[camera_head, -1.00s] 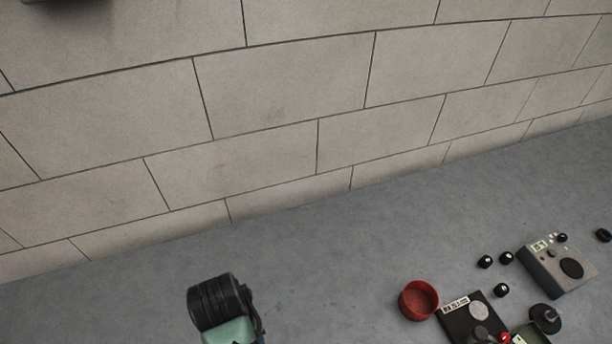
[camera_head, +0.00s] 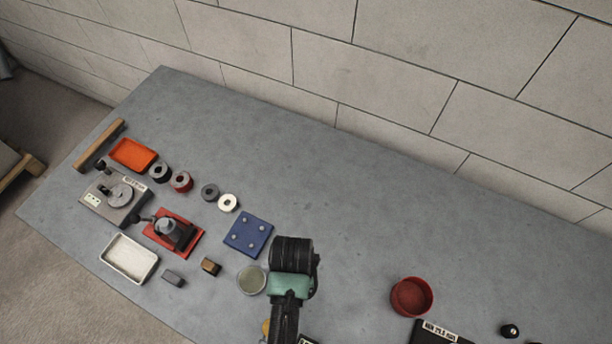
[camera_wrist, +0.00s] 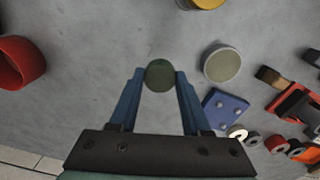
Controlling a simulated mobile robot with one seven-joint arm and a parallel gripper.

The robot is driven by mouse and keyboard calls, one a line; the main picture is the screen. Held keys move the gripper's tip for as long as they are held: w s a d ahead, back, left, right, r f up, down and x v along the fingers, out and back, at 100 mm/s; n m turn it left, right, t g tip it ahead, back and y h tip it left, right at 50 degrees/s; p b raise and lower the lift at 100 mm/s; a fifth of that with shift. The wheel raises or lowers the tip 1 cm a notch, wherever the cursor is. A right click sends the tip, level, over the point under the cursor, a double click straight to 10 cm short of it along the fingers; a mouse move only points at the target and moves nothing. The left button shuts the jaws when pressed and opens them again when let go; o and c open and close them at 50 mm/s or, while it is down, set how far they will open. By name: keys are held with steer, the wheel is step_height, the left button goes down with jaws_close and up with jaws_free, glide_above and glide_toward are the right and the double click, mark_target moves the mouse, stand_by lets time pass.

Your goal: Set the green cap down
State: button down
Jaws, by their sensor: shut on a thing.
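The green cap (camera_wrist: 159,74) is a dark green disc between the fingertips of my gripper (camera_wrist: 158,78) in the wrist view. My gripper's two blue fingers are shut on it from both sides. Bare grey table lies behind the cap; I cannot tell how high it is held. In the head view my wrist hangs over the table between the blue plate and the red bowl; the fingertips and cap are hidden there.
A round pale-rimmed dish (camera_head: 252,279) and a blue pegged plate (camera_head: 248,235) lie left of my wrist. A red bowl (camera_head: 411,297) stands at right. An orange tray (camera_head: 133,154), white tray (camera_head: 129,259) and devices crowd the left. Table toward the wall is clear.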

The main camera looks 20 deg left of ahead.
step_height(320, 180, down, 3)
steer(key=shift+a+f, duration=0.1)
steer(key=shift+f, duration=0.05)
steer(key=shift+w+f, duration=0.1)
steer(key=shift+f, duration=1.9)
steer(key=shift+f, duration=0.2)
steer(key=shift+c, duration=1.8)
jaws_free()
steer(key=shift+r, duration=0.15)
